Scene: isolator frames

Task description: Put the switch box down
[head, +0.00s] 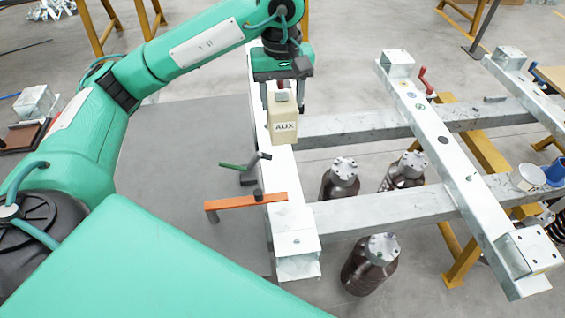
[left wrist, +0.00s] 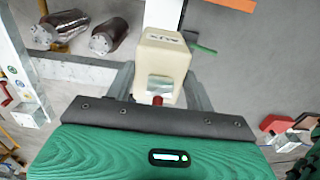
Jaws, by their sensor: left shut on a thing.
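The switch box (head: 283,118) is a cream box marked AUX, with a metal part and a red piece on its top. My left gripper (head: 281,88) is shut on it from above, over the near white beam of the frame. In the left wrist view the switch box (left wrist: 162,65) sits between the fingers of my left gripper (left wrist: 160,85). Whether its underside touches the beam (head: 290,205) cannot be told. My right gripper is not in view.
An orange clamp (head: 250,201) and a green-handled clamp (head: 245,165) sit along the beam nearer me. Dark red-brown cylinders (head: 370,265) stand on the floor between the frame's beams. A second white beam (head: 450,160) runs at the right, with a white cup (head: 528,177) beyond it.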

